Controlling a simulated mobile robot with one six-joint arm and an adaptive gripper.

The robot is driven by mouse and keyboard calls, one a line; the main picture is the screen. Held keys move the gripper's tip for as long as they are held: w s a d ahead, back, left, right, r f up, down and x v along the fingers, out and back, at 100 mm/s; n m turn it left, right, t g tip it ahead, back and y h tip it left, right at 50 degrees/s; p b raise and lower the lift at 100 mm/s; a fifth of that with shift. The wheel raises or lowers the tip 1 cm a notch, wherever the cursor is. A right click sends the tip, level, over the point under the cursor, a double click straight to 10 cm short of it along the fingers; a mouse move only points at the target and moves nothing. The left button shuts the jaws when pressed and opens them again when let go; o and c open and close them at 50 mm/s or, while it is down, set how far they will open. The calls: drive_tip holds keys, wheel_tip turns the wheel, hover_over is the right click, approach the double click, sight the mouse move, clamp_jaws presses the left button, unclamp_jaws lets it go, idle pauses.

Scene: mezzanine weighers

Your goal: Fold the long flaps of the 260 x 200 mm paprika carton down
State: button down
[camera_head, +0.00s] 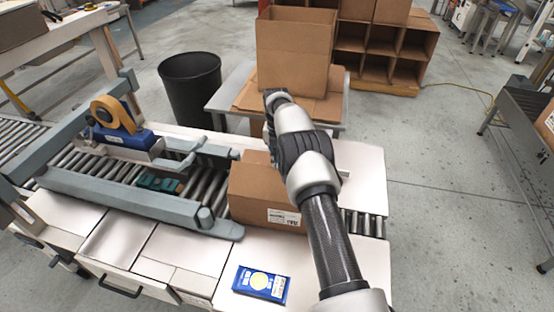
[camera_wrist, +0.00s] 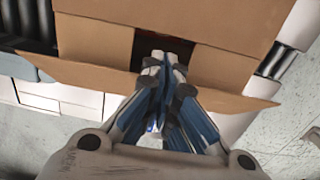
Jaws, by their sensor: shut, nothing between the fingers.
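The brown paprika carton (camera_head: 262,192) sits on the roller conveyor, with a white label on its near side. My arm hides its right part in the head view. In the wrist view, two inner flaps, left (camera_wrist: 95,42) and right (camera_wrist: 222,70), lie inward with a dark gap between them. One long flap (camera_wrist: 85,76) spreads outward on the side nearest my wrist. Another long cardboard strip (camera_wrist: 215,22) runs along the far side; its exact angle is unclear. My gripper (camera_wrist: 165,62) is shut and empty, its tips over the gap; contact cannot be told.
A tape dispenser (camera_head: 115,115) on a blue base stands left of the carton by the grey conveyor frame (camera_head: 125,195). A blue packet (camera_head: 261,284) lies on the near worktop. An open carton (camera_head: 295,50) stands on a table behind, beside a black bin (camera_head: 190,90).

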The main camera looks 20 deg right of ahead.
wheel_tip(320, 180, up, 13)
drive_tip(key=d+f+m+t+h+p, duration=0.1)
drive_tip(key=d+f+m+t+h, duration=0.25)
drive_tip(key=d, duration=0.65)
drive_tip(key=d+f+m+t+h, duration=0.2)
drive_tip(key=d+m, duration=0.3)
drive_tip(key=d, duration=0.5)
drive_tip(key=s+a+m+t+y+p, duration=0.1)
drive_tip(key=s+a+m+t+y, duration=0.45)
drive_tip(key=s+a+y, duration=0.8)
drive_tip(key=h+b, duration=0.2)
drive_tip(key=h, duration=0.1)
hover_over(279, 182)
drive_tip(key=shift+m+g, duration=0.3)
wheel_tip(279, 182, down, 7)
drive_tip(key=shift+f, duration=0.1)
drive_tip(key=shift+w+d+f, duration=0.25)
drive_tip(key=shift+w+f, duration=0.15)
drive_tip(key=shift+w, duration=0.05)
drive_tip(key=shift+d+f, duration=0.1)
